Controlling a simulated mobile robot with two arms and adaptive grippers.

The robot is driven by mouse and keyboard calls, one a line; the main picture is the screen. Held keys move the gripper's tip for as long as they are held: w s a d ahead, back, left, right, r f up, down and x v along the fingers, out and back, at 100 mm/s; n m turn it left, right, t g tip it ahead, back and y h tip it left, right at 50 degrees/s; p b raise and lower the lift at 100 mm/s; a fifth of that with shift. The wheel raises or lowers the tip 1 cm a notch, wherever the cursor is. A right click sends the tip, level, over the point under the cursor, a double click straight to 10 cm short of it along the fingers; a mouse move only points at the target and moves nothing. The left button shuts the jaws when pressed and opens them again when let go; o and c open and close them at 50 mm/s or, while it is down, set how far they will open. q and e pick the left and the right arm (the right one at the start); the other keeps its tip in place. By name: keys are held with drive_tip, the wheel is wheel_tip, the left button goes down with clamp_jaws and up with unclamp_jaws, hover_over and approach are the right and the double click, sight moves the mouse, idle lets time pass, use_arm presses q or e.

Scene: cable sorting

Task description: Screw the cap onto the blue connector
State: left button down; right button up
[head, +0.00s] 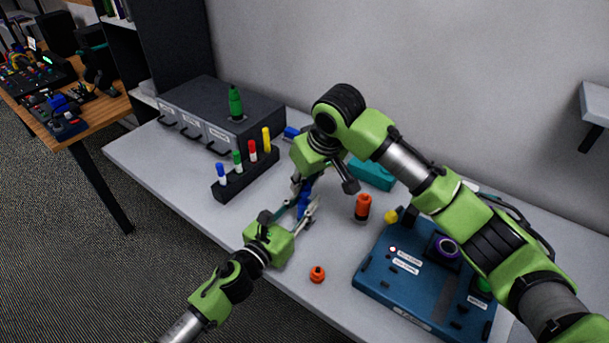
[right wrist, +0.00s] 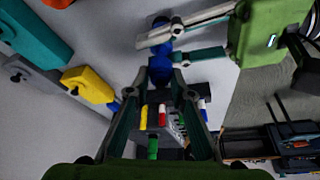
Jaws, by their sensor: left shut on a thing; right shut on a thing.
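The blue connector (head: 304,207) is held between the fingertips of my left gripper (head: 306,211), above the table. My right gripper (head: 318,188) comes down from above, and its fingers are closed on a blue piece that looks like the cap (right wrist: 161,74). In the right wrist view, the right gripper's fingertips (right wrist: 159,82) are on either side of this piece. The left gripper (right wrist: 180,43) closes from the side on the blue connector (right wrist: 160,46) just beyond it. The two blue parts are lined up and appear to touch; the thread is hidden.
A marker rack (head: 245,177) and a grey drawer unit (head: 200,115) stand to the left. An orange connector (head: 362,207) and an orange piece (head: 317,274) are on the table. A blue panel box (head: 385,285) is at the right. The front-left table surface is clear.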

idle(0.5)
drive_tip(key=shift+f, duration=0.85)
drive_tip(key=shift+f, duration=0.8)
drive_tip(key=o, duration=0.7)
drive_tip(key=shift+f, duration=0.1)
drive_tip(key=shift+r, duration=2.4)
drive_tip(key=shift+w, duration=0.1)
drive_tip(key=shift+c, duration=0.4)
